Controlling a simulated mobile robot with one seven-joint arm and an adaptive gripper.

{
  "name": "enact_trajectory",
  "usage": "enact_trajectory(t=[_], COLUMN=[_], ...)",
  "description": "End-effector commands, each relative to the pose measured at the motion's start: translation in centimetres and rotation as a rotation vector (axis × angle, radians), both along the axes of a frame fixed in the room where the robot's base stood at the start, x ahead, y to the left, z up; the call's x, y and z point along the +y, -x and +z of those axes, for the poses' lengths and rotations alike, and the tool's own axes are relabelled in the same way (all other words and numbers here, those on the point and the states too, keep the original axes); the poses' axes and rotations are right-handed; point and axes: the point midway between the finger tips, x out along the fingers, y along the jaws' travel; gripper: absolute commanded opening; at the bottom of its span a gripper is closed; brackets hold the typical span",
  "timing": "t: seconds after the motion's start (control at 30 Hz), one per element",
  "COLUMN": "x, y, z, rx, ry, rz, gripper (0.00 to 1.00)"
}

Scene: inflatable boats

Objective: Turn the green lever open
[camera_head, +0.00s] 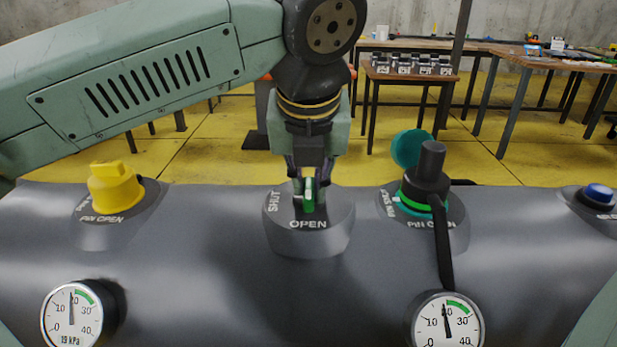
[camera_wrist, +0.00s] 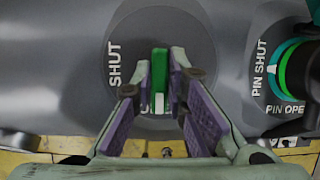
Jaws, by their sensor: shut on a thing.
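The green lever (camera_head: 309,194) stands on a dark round plate (camera_head: 307,240) on the grey tube, with SHUT printed at its left and OPEN at its front. In the wrist view the green lever (camera_wrist: 159,75) lies between the two purple-padded fingers, pointing along the picture's vertical toward the partly covered OPEN print. My gripper (camera_head: 308,185) reaches down from above and is shut on the lever. It also shows in the wrist view (camera_wrist: 162,80).
A yellow cap (camera_head: 116,188) is at the left on the tube. A black hose fitting (camera_head: 428,175) with a teal cap (camera_head: 411,149) stands close at the right. Two gauges (camera_head: 72,318) (camera_head: 447,325) are at the front. A blue button (camera_head: 598,194) is far right. Tables stand behind.

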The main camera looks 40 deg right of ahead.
Motion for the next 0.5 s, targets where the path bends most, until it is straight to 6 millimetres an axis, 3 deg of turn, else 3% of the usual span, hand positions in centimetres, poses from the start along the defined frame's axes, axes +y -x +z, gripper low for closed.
enact_trajectory(t=[0.13, 0.17, 0.5], x=[-0.02, -0.01, 0.00], y=[-0.03, -0.04, -0.02], z=[0.07, 0.07, 0.03], rx=[0.000, 0.000, 0.001], ry=[0.002, 0.002, 0.001], rz=[0.002, 0.002, 0.001], gripper=[0.00, 0.14, 0.33])
